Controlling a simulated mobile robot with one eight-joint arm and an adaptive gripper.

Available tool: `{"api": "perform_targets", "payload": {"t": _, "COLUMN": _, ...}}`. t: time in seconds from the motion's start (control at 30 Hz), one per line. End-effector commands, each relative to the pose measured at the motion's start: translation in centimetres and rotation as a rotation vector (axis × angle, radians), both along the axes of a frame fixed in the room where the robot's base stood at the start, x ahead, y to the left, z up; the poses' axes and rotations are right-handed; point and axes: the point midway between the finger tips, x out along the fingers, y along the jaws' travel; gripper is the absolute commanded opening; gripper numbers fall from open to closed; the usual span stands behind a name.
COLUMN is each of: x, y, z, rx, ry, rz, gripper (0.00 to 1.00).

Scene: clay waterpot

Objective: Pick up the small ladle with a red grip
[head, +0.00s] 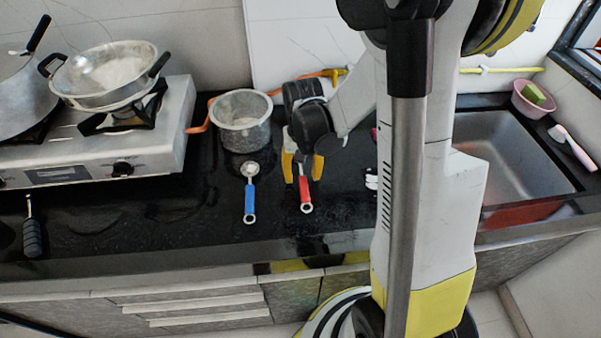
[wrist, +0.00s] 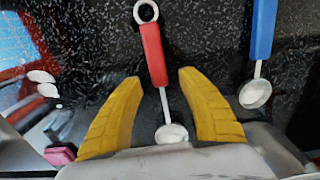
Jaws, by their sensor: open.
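The small ladle with a red grip (head: 305,191) lies on the black counter, its ring end towards the front edge. In the wrist view its red grip (wrist: 153,54) points up the picture, and its thin shaft and round bowl lie between my fingers. My gripper (head: 303,168) has two yellow fingers, one on each side of the ladle's shaft. In the wrist view my gripper (wrist: 160,85) is open, with gaps between both fingers and the ladle. Part of the ladle's bowl end is hidden by my gripper in the head view.
A ladle with a blue grip (head: 250,199) lies left of the red one. A metal pot (head: 241,121) stands behind it. A gas stove (head: 150,145) with pans is at the left. A sink (head: 500,165) is at the right. A dark-handled tool (head: 32,235) lies front left.

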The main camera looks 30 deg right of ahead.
Motion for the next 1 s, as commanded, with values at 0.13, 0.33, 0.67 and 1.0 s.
{"api": "perform_targets", "payload": {"t": 0.13, "x": 0.03, "y": -0.03, "z": -1.85, "rx": 0.0, "ry": 0.0, "rz": 0.0, "gripper": 0.47}}
{"api": "perform_targets", "payload": {"t": 0.33, "x": 0.02, "y": -0.04, "z": -1.63, "rx": 0.0, "ry": 0.0, "rz": 0.0, "gripper": 0.46}}
{"api": "perform_targets", "payload": {"t": 0.67, "x": 0.02, "y": -0.04, "z": -1.63, "rx": 0.0, "ry": 0.0, "rz": 0.0, "gripper": 0.0}}
{"api": "perform_targets", "payload": {"t": 1.0, "x": 0.02, "y": -0.04, "z": -1.06, "rx": 0.0, "ry": 0.0, "rz": 0.0, "gripper": 0.0}}
